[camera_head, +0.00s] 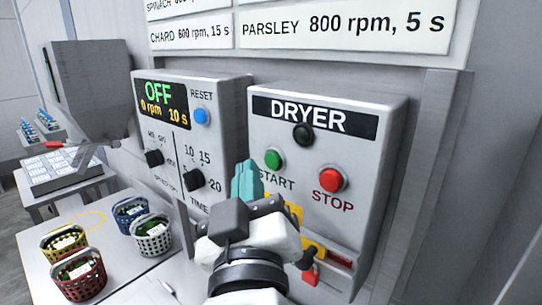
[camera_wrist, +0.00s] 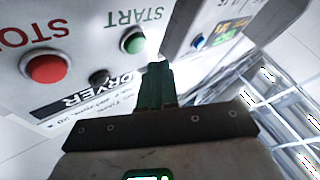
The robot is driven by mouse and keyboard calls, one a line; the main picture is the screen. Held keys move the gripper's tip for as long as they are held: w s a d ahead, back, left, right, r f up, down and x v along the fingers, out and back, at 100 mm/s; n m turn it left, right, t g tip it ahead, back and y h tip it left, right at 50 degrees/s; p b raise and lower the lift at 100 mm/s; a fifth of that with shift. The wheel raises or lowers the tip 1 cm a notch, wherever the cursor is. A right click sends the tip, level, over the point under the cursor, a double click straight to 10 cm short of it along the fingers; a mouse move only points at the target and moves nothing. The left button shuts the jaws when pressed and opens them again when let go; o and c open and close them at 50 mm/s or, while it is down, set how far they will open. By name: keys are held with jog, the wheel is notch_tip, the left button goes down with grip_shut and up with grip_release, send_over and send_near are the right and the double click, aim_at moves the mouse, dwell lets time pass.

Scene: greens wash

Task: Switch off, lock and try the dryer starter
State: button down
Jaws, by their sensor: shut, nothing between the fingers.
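The grey DRYER starter box (camera_head: 384,133) is on the wall right of centre. It carries a black, unlit-looking lamp (camera_head: 303,134), a green START button (camera_head: 273,158) and a red STOP button (camera_head: 331,180). Below them, a yellow plate (camera_head: 315,247) is partly hidden by my wrist. A small red piece (camera_head: 311,275) hangs by it; I cannot tell whether it is a lock. My gripper (camera_head: 247,172) is shut and empty, its teal fingers just left of START. In the wrist view the fingertips (camera_wrist: 158,68) are near the green button (camera_wrist: 133,40); contact is unclear.
Left of the starter, a control box (camera_head: 222,105) reads OFF, 0 rpm, 10 s, with a blue RESET button (camera_head: 201,116) and two black knobs. Several baskets stand on a white table (camera_head: 128,268) at lower left. A speed sign (camera_head: 344,25) is above.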

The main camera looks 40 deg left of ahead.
jog(key=shift+w, duration=0.6)
jog(key=shift+w, duration=0.15)
dwell(1.6)
jog(key=shift+w+d, duration=0.1)
jog(key=shift+w, duration=0.15)
jog(key=shift+w, duration=0.45)
dwell(0.7)
jog(key=shift+s, duration=0.85)
jog(key=shift+s, duration=0.15)
jog(key=shift+s+a+b, duration=0.2)
jog(key=shift+s+b, duration=0.3)
jog(key=shift+s, duration=1.85)
